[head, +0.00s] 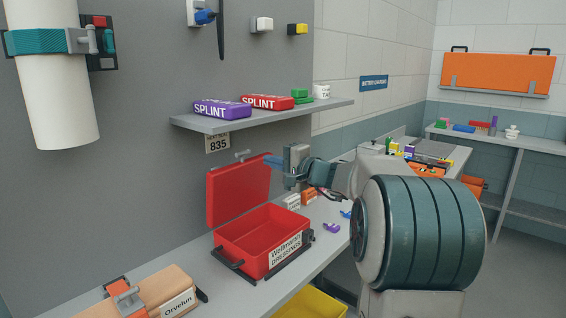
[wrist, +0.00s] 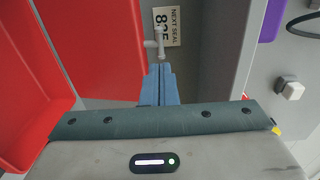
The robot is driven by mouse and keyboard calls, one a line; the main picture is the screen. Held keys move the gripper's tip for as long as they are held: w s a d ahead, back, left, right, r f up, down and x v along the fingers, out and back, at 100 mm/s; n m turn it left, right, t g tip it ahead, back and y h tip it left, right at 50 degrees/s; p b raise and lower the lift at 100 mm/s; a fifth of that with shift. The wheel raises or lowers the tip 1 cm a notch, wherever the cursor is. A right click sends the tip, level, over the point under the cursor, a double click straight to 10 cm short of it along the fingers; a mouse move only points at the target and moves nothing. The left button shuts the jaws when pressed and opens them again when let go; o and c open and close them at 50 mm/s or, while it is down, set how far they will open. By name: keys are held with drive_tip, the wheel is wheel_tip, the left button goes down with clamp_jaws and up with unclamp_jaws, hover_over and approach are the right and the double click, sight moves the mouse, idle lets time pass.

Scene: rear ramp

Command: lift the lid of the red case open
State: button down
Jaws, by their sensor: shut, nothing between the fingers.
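The red case (head: 247,250) sits on the bench with a label reading "Wellmarsh Dressings" on its front. Its red lid (head: 238,190) stands raised, tilted back toward the grey wall, and the case's inside looks empty. My gripper (head: 272,161) is shut, with nothing held, just right of the lid's upper edge. In the wrist view the blue fingers (wrist: 158,85) are together, beside the red lid (wrist: 90,45), with the open case (wrist: 25,100) at the left. I cannot tell whether the fingers touch the lid.
A shelf (head: 262,120) with purple and red splint packs hangs above my gripper. A grey wall fitting (head: 242,154) is close by the fingertips. Small boxes (head: 300,199) stand right of the case. A tan case (head: 155,292) labelled "Orvelun" lies at front left.

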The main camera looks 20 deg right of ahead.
sight(245, 154)
drive_tip(key=p+x, duration=0.1)
drive_tip(key=x, duration=0.6)
drive_tip(key=shift+w+a+p, duration=0.2)
drive_tip(key=shift+w+p, duration=0.15)
